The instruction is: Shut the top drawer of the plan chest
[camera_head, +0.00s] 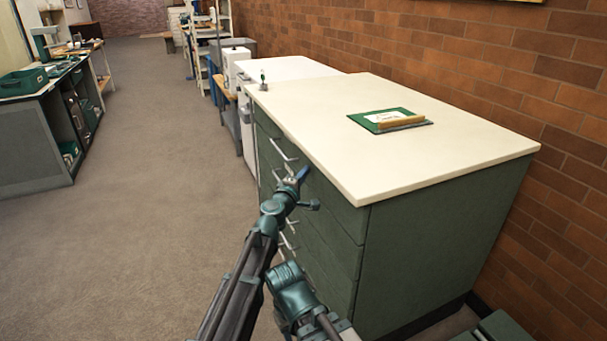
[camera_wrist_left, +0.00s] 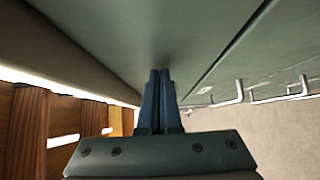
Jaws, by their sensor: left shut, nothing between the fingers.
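The plan chest (camera_head: 420,255) is dark green with a cream top, and its drawer fronts face left in the head view. The top drawer (camera_head: 325,188) lies just under the top's edge. It looks nearly flush, but I cannot tell whether a small gap remains. My left gripper (camera_head: 303,174) is shut and empty, with its blue fingertips close against the upper drawer fronts. In the left wrist view, the shut fingers (camera_wrist_left: 159,73) point at a green front (camera_wrist_left: 185,35); contact is unclear. Wire handles (camera_wrist_left: 235,97) show at the right there. My right gripper is not in view.
A green folder with a paper and a wooden strip (camera_head: 392,120) lies on the chest's top. A small metal object (camera_head: 263,82) stands at its far corner. A brick wall (camera_head: 440,50) runs behind. Open floor (camera_head: 150,200) lies left, before a grey workbench (camera_head: 45,130).

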